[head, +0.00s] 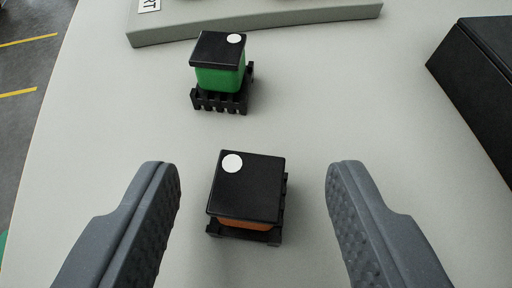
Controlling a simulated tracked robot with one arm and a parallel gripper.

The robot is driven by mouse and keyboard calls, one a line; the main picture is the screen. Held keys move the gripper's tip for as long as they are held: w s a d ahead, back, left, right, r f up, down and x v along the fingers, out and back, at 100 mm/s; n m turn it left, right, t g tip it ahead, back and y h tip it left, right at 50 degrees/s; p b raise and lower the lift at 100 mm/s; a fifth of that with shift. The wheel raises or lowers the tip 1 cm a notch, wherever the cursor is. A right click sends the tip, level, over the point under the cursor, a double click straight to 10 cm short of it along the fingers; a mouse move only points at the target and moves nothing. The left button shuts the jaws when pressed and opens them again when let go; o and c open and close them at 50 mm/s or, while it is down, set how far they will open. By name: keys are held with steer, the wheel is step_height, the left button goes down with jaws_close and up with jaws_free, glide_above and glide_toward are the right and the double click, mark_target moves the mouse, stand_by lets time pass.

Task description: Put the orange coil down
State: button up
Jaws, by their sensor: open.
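The orange coil (247,188) stands on the pale table between the fingers of my gripper (253,180). It has a black square top with a white dot, and only a thin strip of orange shows below the top. Its black base shows at the front and right. My gripper is open, with clear gaps between each grey finger and the coil.
A green coil (220,78) with a black top and white dot stands farther back on the table (120,110). A grey-green tray edge (255,22) lies behind it. A black box (480,85) stands at the right. The table's left edge borders the floor.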

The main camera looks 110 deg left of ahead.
steer(key=shift+s+a+f, duration=0.1)
steer(key=shift+a+f, duration=0.1)
steer(key=shift+a, duration=0.1)
jaws_close()
steer(key=shift+r, duration=0.15)
